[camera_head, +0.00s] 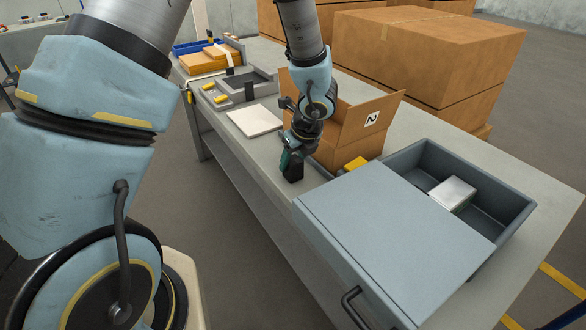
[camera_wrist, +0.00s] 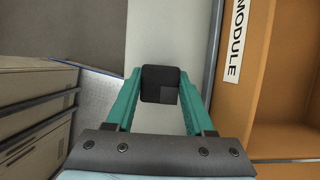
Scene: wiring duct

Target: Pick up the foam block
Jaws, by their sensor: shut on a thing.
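The foam block (camera_wrist: 158,78) is a small dark, nearly black block in the wrist view, between the tips of the two green fingers. My gripper (camera_wrist: 160,90) is shut on it, with a finger touching each side. In the head view my gripper (camera_head: 289,160) points down near the front edge of the workbench, and the dark block (camera_head: 293,173) shows at its tip. I cannot tell exactly how far the block is above the bench top.
An open cardboard box (camera_head: 375,132) marked "2" stands right behind my gripper. A grey cabinet (camera_head: 390,235) and a grey bin (camera_head: 505,205) with a silver box (camera_head: 452,193) are to the right. A white panel (camera_head: 255,121) lies left. Large cartons (camera_head: 430,50) stand behind.

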